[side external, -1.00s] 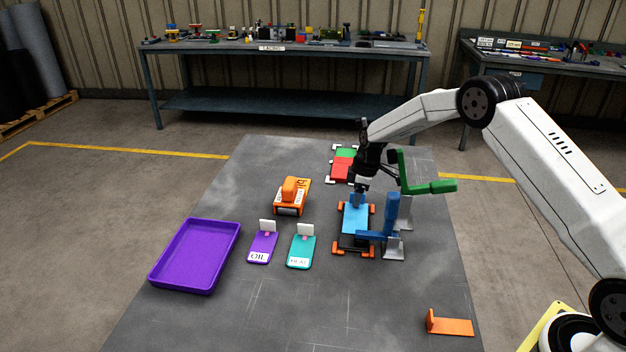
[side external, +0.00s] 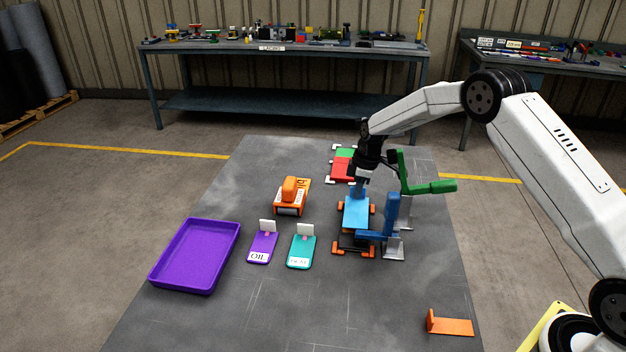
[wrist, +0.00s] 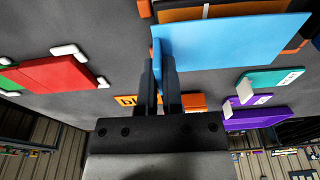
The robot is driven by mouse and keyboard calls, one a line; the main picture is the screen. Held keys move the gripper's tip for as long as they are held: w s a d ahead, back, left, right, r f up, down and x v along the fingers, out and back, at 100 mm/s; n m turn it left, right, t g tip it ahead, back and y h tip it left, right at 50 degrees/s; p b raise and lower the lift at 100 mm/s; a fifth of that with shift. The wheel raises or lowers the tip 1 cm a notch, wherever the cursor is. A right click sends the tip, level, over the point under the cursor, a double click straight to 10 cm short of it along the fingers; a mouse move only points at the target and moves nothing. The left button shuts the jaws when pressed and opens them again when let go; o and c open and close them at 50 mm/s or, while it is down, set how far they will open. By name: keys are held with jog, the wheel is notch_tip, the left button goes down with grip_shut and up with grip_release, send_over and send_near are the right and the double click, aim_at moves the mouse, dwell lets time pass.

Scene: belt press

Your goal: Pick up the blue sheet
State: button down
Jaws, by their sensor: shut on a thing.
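The blue sheet (side external: 356,215) is a flat light-blue plate with a tab at its far end. My gripper (side external: 358,193) is shut on that tab. In the wrist view the sheet (wrist: 235,42) stretches out to the right from my gripper's fingers (wrist: 158,62). The sheet hangs above the black bed with orange corner pieces (side external: 352,246), and a gap shows between them in the wrist view.
A dark-blue clamp (side external: 391,215) stands right beside the sheet, and a green clamp (side external: 430,187) stands behind it. Red and green sheets (side external: 343,165) lie beyond. An orange block tool (side external: 290,195), purple and teal tags (side external: 301,250) and a purple tray (side external: 160,278) are to the left.

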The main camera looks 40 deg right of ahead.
notch_tip(320, 180, up, 16)
dwell(0.5)
jog(key=shift+s+a+r, duration=0.15)
jog(key=shift+r, duration=0.65)
jog(key=shift+s+a+r, duration=0.1)
jog(key=shift+r, duration=0.65)
dwell(1.3)
jog(key=shift+r, duration=0.1)
notch_tip(320, 180, up, 8)
dwell(1.7)
